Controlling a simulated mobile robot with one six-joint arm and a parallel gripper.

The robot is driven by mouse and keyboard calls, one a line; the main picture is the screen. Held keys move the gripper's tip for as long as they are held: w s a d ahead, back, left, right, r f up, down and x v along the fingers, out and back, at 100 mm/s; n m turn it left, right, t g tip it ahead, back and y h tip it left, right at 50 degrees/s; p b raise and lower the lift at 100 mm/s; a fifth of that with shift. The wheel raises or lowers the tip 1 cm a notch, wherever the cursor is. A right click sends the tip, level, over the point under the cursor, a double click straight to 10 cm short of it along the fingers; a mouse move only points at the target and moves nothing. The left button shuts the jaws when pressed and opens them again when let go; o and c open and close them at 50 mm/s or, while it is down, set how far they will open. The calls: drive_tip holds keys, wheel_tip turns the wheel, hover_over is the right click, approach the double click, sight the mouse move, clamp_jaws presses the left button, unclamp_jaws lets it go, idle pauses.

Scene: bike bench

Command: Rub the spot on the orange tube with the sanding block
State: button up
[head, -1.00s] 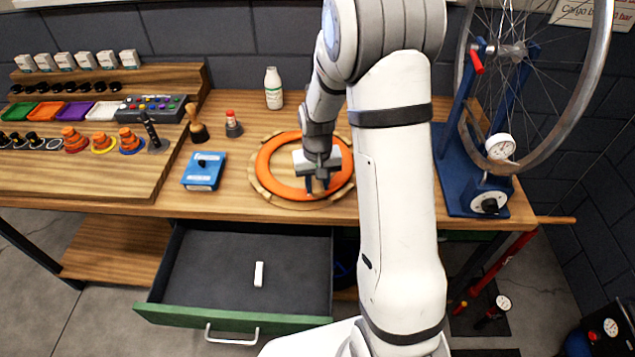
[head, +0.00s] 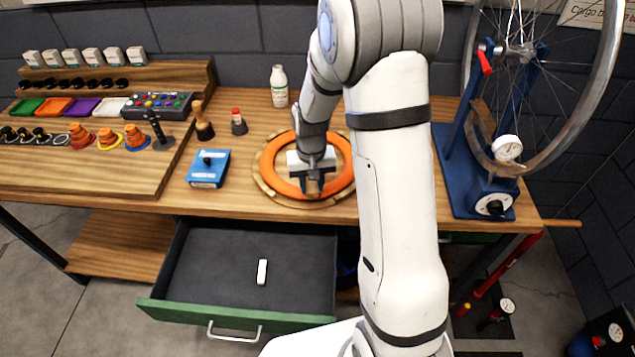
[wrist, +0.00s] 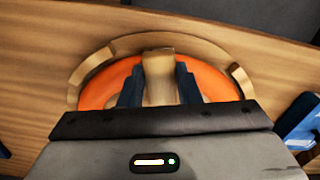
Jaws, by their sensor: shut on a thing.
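The orange tube (head: 344,179) is a ring lying flat on a round wooden holder on the bench. It also shows in the wrist view (wrist: 98,94), behind my fingers. My gripper (head: 312,186) is over the front part of the ring, pointing down. In the wrist view its dark blue fingers are shut on a tan block, the sanding block (wrist: 159,72), which reaches down to the tube. I cannot tell if the block touches the tube. The spot is not visible; the block and gripper cover part of the tube.
A blue box (head: 208,168) lies left of the ring. A wooden-handled tool (head: 203,122), a red-capped bottle (head: 239,123) and a white bottle (head: 279,87) stand behind. The wheel stand (head: 465,175) is at right. The open drawer (head: 225,270) below holds a white bar (head: 262,271).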

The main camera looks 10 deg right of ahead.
drive_tip(key=shift+d, duration=0.1)
drive_tip(key=shift+d, duration=1.25)
drive_tip(key=shift+a, duration=0.1)
drive_tip(key=shift+a, duration=1.35)
drive_tip(key=shift+d+f, duration=0.1)
drive_tip(key=shift+d, duration=0.05)
drive_tip(key=shift+d+b, duration=0.3)
drive_tip(key=shift+d, duration=0.95)
drive_tip(key=shift+r, duration=0.2)
